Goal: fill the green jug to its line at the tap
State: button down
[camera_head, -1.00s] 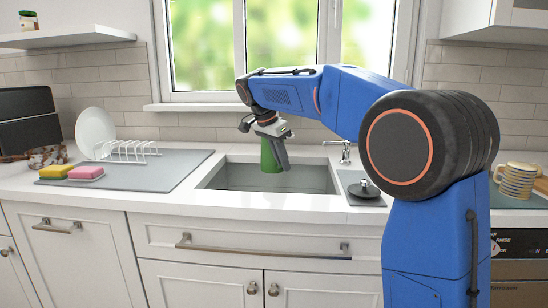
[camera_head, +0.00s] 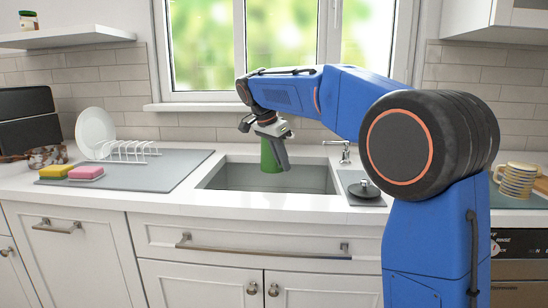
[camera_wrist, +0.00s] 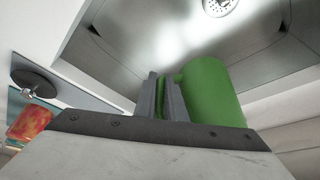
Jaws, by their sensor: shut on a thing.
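The green jug (camera_head: 268,158) is over the back part of the sink (camera_head: 240,178), partly hidden behind my gripper (camera_head: 283,162). In the wrist view, the jug (camera_wrist: 213,92) looks upright, beside my fingers (camera_wrist: 161,97), which are shut on its handle side. No water stream shows. The jug's line and its inside are not visible. I cannot tell whether its base touches the sink.
A dark round stopper-like disc (camera_head: 364,189) lies on a grey mat right of the sink. A dish rack (camera_head: 128,152) with a white plate (camera_head: 95,131) and two sponges (camera_head: 86,173) sit left. Striped mugs (camera_head: 517,181) stand far right. The window sill is behind.

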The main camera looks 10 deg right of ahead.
dwell(0.4)
jog(key=s+a, duration=0.3)
jog(key=s, duration=0.5)
